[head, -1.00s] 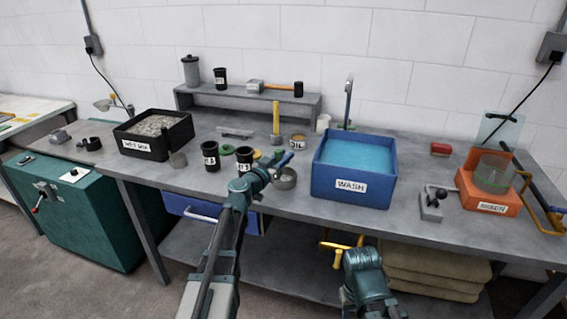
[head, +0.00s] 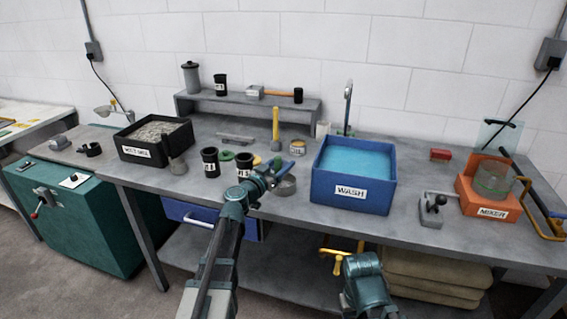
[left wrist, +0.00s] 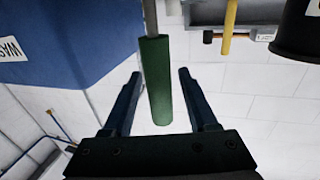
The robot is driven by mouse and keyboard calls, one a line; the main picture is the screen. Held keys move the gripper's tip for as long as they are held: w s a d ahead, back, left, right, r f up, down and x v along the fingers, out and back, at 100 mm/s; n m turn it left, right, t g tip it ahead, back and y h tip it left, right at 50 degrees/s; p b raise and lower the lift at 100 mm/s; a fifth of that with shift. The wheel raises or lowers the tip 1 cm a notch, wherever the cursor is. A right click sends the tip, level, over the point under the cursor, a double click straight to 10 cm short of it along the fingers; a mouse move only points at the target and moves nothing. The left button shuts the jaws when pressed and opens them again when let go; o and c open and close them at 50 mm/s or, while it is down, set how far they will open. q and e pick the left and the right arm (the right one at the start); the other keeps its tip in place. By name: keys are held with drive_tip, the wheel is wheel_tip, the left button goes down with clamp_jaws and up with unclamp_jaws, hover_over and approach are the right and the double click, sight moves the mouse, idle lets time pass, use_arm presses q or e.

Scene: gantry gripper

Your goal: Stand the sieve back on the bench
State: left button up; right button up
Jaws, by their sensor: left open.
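The sieve, a round grey metal pan (head: 286,185), shows on the grey bench (head: 300,215) just beyond my left gripper in the head view, left of the blue wash tub. In the left wrist view a green handle on a grey rod (left wrist: 157,80) lies between the two fingers, with a gap on each side; it looks like the sieve's handle. My left gripper (head: 279,170) is open; its fingers also show in the left wrist view (left wrist: 160,75).
The blue wash tub (head: 352,190) stands right of the sieve. An orange mixer (head: 485,195) is at the far right.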

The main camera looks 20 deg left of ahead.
use_arm(q)
drive_tip(key=v, duration=1)
drive_tip(key=shift+s, duration=0.4)
drive_tip(key=s+d+f+m+g+h, duration=0.1)
drive_tip(key=s+d+f+g, duration=0.25)
drive_tip(key=d, duration=0.35)
drive_tip(key=s+d+f+m+g+h, duration=0.1)
drive_tip(key=s+d+f+m+g, duration=0.15)
drive_tip(key=d+f+g, duration=0.4)
drive_tip(key=s+d+f+g+h, duration=0.1)
drive_tip(key=s+d+f, duration=0.2)
drive_tip(key=d, duration=0.5)
drive_tip(key=s+f+n+g+y, duration=0.1)
drive_tip(key=s+f+g+y, duration=0.2)
drive_tip(key=s, duration=0.4)
drive_tip(key=s+a+f+n+g+y, duration=0.1)
drive_tip(key=s+f+n+g+y, duration=0.1)
drive_tip(key=s+f+y, duration=0.4)
drive_tip(key=shift+s+a+g+y, duration=0.2)
drive_tip(key=shift+s+g+y, duration=0.2)
drive_tip(key=shift+s+g, duration=0.7)
drive_tip(key=shift+s, duration=0.15)
